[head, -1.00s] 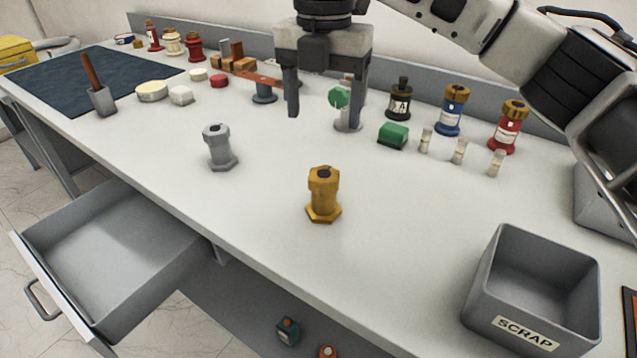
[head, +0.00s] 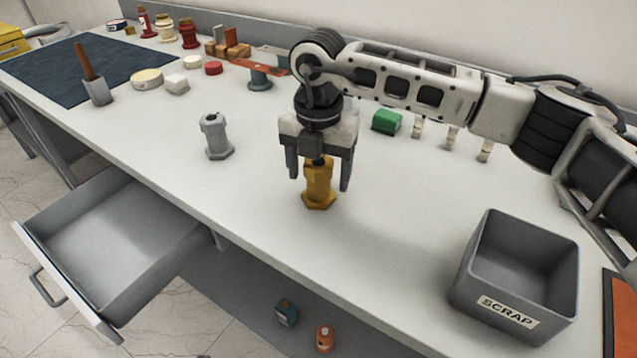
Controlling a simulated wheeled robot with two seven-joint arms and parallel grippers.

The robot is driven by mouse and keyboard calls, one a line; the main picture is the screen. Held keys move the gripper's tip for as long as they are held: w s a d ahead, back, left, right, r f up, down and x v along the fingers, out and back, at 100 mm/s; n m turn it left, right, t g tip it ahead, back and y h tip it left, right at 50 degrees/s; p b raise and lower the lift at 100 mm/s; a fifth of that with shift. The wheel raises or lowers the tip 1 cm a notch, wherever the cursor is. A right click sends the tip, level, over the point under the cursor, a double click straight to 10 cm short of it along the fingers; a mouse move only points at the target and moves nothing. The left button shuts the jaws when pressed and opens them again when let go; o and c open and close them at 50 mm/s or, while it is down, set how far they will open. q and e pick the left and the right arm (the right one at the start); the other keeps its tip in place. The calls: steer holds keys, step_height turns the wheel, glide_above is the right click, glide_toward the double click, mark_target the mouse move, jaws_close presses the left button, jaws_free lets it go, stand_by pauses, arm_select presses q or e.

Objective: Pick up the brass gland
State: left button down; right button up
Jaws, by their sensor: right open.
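The brass gland (head: 319,190) stands upright on the white workbench, its hexagonal base down. My right gripper (head: 319,181) is open and points down over the gland. One finger is on each side of the gland's upper part, and a gap shows on both sides. The gripper's palm hides the gland's top. A grey gland of the same shape (head: 216,137) stands upright to the left, apart from the gripper. My left gripper is not in view.
A grey scrap bin (head: 525,265) stands at the right on the bench (head: 270,225). An open drawer (head: 110,245) juts out at the front left. A green block (head: 387,121) and several small pale pieces stand behind my right arm. The bench around the brass gland is clear.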

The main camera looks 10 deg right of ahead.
steer(key=c, duration=1.3)
